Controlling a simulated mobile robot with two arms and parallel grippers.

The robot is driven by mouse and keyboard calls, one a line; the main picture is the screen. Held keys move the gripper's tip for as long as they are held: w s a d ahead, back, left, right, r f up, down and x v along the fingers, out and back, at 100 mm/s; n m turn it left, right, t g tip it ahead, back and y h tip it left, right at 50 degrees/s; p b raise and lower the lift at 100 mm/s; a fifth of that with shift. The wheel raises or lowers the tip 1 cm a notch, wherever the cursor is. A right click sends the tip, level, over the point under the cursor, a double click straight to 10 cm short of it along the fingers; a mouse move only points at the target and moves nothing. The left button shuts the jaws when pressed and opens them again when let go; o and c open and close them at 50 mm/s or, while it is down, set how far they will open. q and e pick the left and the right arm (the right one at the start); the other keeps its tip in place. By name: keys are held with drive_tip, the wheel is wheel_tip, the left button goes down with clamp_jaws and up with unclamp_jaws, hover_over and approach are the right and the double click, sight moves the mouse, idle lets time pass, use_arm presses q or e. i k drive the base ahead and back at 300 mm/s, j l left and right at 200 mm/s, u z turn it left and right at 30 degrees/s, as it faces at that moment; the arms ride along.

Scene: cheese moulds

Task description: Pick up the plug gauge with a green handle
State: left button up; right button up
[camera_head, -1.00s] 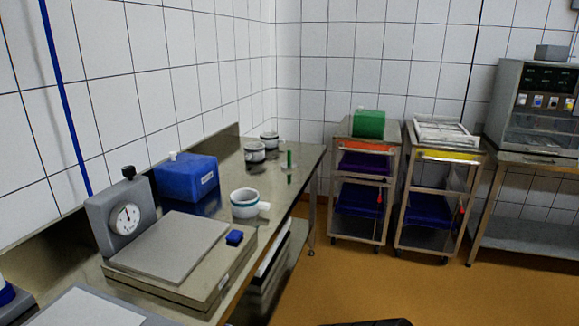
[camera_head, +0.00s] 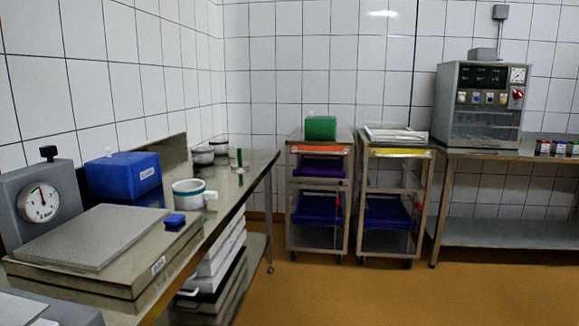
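The plug gauge with a green handle (camera_head: 239,158) stands upright near the far end of the steel bench (camera_head: 222,190) on the left. It is small in the picture, and only its green handle shows clearly. Neither of my grippers is in view.
A white cup with a teal band (camera_head: 188,192), a blue box (camera_head: 124,177), a dial scale (camera_head: 42,204) and a small blue block (camera_head: 174,219) are on the bench. Dark cups (camera_head: 203,156) stand behind. Two trolleys (camera_head: 320,150) stand beyond it. The orange floor (camera_head: 340,295) is clear.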

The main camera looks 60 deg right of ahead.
sight(240, 165)
drive_tip(key=l+z, duration=0.35)
drive_tip(key=z, duration=0.15)
drive_tip(key=l+z, duration=0.75)
drive_tip(key=z, duration=0.2)
drive_tip(key=i+l, duration=0.35)
drive_tip(key=i+l+u, duration=0.35)
drive_tip(key=i+l, duration=0.15)
drive_tip(key=i+l+u, duration=0.3)
drive_tip(key=i+l, duration=0.15)
drive_tip(key=l, duration=0.2)
